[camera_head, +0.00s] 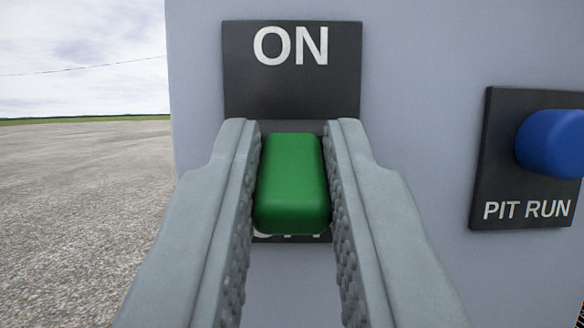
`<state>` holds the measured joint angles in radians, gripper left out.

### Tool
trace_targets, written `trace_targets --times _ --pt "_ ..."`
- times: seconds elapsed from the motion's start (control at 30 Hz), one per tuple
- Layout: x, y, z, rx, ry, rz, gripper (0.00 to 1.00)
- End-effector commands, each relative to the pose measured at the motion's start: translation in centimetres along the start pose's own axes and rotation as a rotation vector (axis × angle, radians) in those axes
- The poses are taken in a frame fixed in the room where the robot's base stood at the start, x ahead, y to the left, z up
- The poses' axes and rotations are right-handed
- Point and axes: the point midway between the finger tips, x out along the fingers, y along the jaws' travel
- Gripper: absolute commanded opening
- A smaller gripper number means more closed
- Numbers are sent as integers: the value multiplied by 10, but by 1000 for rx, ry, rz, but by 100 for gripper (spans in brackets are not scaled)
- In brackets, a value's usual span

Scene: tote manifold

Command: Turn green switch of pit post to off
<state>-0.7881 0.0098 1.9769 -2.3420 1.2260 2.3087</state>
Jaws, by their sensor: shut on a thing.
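The green switch (292,185) is a rounded green block standing out from the grey pit post (420,60). Its long side runs up and down in the picture. My gripper (292,180) has one finger on each side of the switch and is shut on it. Above the switch, a black label plate (290,95) reads ON in white. The lower part of the plate is mostly hidden behind the switch and my fingers, with only slivers of white lettering showing under the switch.
A blue knob (555,143) sticks out on the right, on a black plate (500,185) marked PIT RUN. To the left of the post is open gravel ground (75,210) under a cloudy sky.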

Motion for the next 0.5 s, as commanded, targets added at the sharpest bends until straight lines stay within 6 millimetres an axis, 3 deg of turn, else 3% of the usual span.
trace_targets --times 0.47,0.5 --pt "0 0 1 -2 12 0 0" --pt "0 0 1 -2 12 0 24"
